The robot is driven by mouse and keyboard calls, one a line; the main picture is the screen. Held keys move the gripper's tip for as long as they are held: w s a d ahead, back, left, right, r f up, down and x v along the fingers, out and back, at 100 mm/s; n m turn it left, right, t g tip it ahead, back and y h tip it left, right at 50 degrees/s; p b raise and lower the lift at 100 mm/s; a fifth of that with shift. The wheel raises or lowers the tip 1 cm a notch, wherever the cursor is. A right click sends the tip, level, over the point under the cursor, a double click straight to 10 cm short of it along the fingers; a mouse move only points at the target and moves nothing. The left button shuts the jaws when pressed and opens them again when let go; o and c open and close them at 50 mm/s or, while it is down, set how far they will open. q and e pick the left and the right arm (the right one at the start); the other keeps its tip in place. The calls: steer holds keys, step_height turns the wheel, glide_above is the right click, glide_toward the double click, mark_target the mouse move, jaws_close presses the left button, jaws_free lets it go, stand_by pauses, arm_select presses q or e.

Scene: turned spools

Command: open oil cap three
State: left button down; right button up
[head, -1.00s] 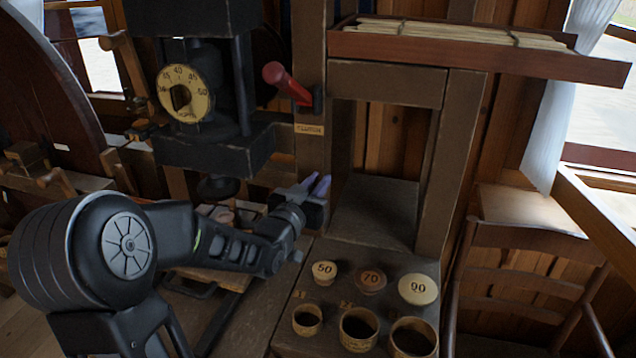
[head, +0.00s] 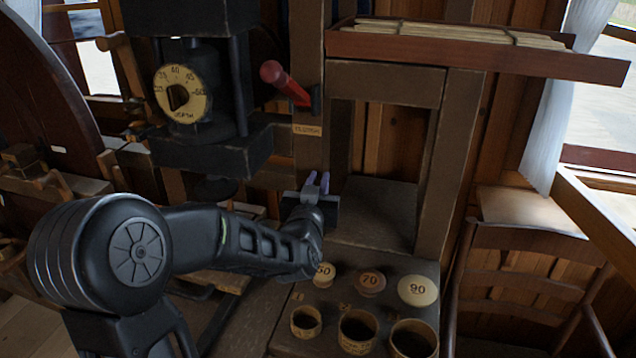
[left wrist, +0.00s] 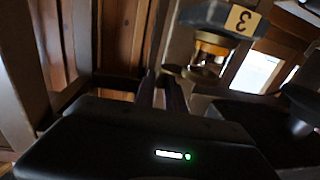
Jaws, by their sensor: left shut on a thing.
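My left gripper (head: 318,183) is in front of the wooden post, fingers pointing up and away. In the left wrist view the fingers (left wrist: 163,88) are close together, shut on the oil cap (left wrist: 176,71), a small brass piece at their tips. It adjoins a glass and brass oil cup (left wrist: 208,54), which appears upside down in this view. Next to the cup is a yellow label with a 3 (left wrist: 243,20), also upside down. The fingers partly hide the cap. The oil cup cannot be made out in the head view. My right gripper is not in view.
A red-handled lever (head: 286,84) and a dial (head: 183,94) are above and left of the gripper. Spool lids marked 50, 70 (head: 370,283) and 90 (head: 417,290) lie on the bench, with open round cups (head: 358,331) in front. A chair (head: 530,265) stands at right.

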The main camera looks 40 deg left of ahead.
arm_select(q)
steer(key=c, duration=1.4)
jaws_free()
steer(key=shift+s, duration=0.1)
steer(key=b+v, duration=0.1)
steer(key=v, duration=0.6)
steer(key=shift+s+d, duration=0.25)
